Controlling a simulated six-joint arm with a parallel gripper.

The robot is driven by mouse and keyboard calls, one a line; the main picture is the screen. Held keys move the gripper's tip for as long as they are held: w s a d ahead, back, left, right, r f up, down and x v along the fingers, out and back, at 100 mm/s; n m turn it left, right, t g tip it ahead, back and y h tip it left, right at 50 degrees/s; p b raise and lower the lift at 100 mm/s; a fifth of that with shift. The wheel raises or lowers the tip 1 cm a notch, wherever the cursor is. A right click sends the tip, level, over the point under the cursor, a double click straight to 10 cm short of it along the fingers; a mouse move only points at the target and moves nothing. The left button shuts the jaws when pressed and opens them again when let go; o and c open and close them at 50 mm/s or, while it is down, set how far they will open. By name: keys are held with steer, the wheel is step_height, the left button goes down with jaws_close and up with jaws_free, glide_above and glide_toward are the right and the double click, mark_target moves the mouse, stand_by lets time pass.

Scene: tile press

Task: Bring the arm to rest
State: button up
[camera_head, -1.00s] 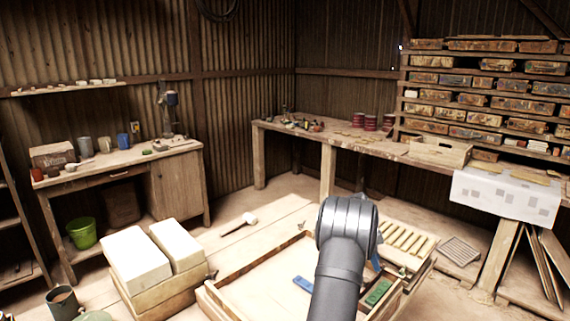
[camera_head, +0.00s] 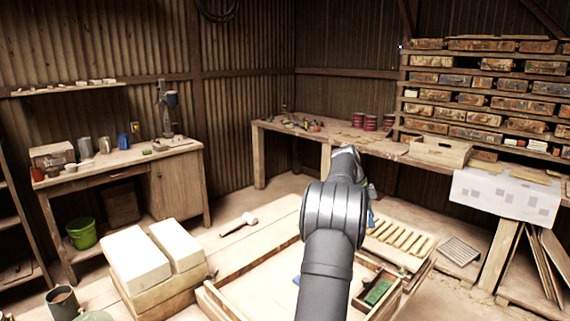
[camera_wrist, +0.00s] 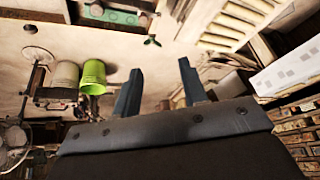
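My arm rises in the head view over the wooden frame (camera_head: 228,300) on the low table. Its links hide much of that frame and most of my gripper. In the wrist view my gripper (camera_wrist: 158,82) shows two blue-grey fingers set well apart, with nothing between them. The fingers touch nothing that I can see.
A green block (camera_head: 378,291) lies in a small tray at the frame's right, beside a slatted rack (camera_head: 400,240). A long workbench (camera_head: 300,136) runs along the back.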

steer(key=d+f+n+t+h, duration=0.1)
steer(key=d+n+t+h, duration=0.2)
steer(key=d, duration=1.2)
steer(key=shift+w+d+f+n+t+h, duration=0.2)
steer(key=shift+n+t+h, duration=0.2)
steer(key=shift+n+t, duration=0.3)
steer(key=shift+a, duration=0.15)
stand_by(1.6)
steer(key=a+r+m+g+y, duration=0.1)
steer(key=a+m+g+y, duration=0.3)
steer(key=a, duration=1.3)
steer(key=shift+s+a+r+m+g, duration=0.25)
steer(key=shift+s+r+m+g, duration=0.05)
steer(key=shift+s+r+g, duration=0.1)
steer(key=shift+w, duration=0.1)
